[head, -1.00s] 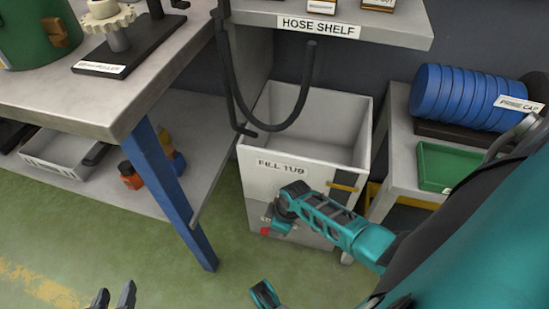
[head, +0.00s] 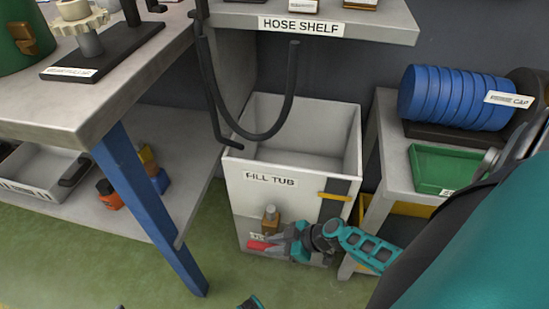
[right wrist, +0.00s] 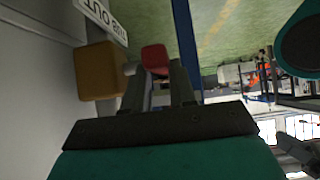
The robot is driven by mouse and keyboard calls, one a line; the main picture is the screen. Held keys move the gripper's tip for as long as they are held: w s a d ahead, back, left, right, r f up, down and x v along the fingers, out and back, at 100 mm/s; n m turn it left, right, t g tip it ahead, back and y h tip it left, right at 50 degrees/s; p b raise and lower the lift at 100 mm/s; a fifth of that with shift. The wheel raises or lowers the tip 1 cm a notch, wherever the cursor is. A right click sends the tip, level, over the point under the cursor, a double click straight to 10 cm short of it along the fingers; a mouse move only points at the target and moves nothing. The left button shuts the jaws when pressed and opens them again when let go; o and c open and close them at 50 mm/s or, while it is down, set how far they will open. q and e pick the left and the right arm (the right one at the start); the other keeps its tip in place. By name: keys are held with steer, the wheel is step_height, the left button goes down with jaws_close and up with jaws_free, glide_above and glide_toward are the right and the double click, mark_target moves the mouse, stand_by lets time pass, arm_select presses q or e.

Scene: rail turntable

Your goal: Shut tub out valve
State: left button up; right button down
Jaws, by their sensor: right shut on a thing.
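The fill tub (head: 240,200) is a pale box on a grey base under the hose shelf. Low on its front is a brass valve block (head: 271,217), with a red handle (head: 259,245) below it. The handle lies sideways, pointing left. My right gripper (head: 273,244) is at the handle, shut on it. In the right wrist view the red handle (right wrist: 155,56) shows at the fingertips, beside the brass block (right wrist: 100,70) and a "TUB OUT" label (right wrist: 102,18) seen upside down.
A black hose (head: 290,95) hangs into the tub. A blue table leg (head: 150,205) stands left of it. A side table on the right holds a green tray (head: 440,168) and a blue ribbed roll (head: 455,97). Green floor is clear in front.

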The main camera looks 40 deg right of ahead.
steer(key=shift+s+d+f+t, duration=0.1)
steer(key=shift+f+t, duration=0.1)
steer(key=shift+t, duration=0.1)
arm_select(q)
steer(key=shift+a, duration=0.1)
stand_by(0.3)
arm_select(e)
steer(key=c, duration=0.9)
jaws_free()
arm_select(q)
steer(key=shift+s+f, duration=0.1)
steer(key=shift+f, duration=0.05)
arm_select(e)
steer(key=shift+y, duration=0.3)
steer(key=shift+r, duration=0.1)
steer(key=shift+s+d+r, duration=0.15)
steer(key=shift+s+d, duration=0.05)
steer(key=shift+s, duration=0.1)
arm_select(q)
steer(key=r+p, duration=0.1)
steer(key=p, duration=0.1)
steer(key=shift+a+r+p, duration=0.2)
steer(key=shift+a+p, duration=0.15)
steer(key=shift+a, duration=0.05)
arm_select(e)
steer(key=v, duration=1.2)
